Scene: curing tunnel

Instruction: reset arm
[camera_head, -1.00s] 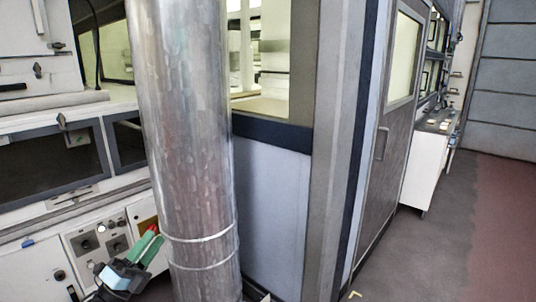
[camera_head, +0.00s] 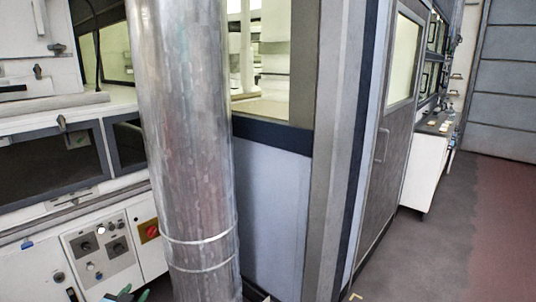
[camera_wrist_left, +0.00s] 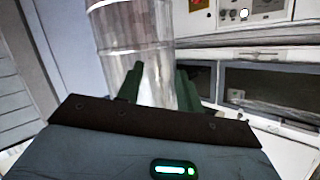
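My left gripper (camera_head: 128,294) shows only as small green fingertips at the bottom edge of the head view, left of the metal column's foot. In the left wrist view its two green fingers (camera_wrist_left: 160,84) stand apart with nothing between them. The shiny metal column (camera_head: 185,150) is beyond the fingers in the left wrist view (camera_wrist_left: 135,35). I cannot tell how close they are to it. My right gripper is not in view.
A white machine with a control panel (camera_head: 101,251) and a red switch (camera_head: 149,231) stands left of the column. A grey door (camera_head: 385,150) and a white cabinet (camera_head: 428,170) are to the right. Open floor (camera_head: 430,255) lies at the lower right.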

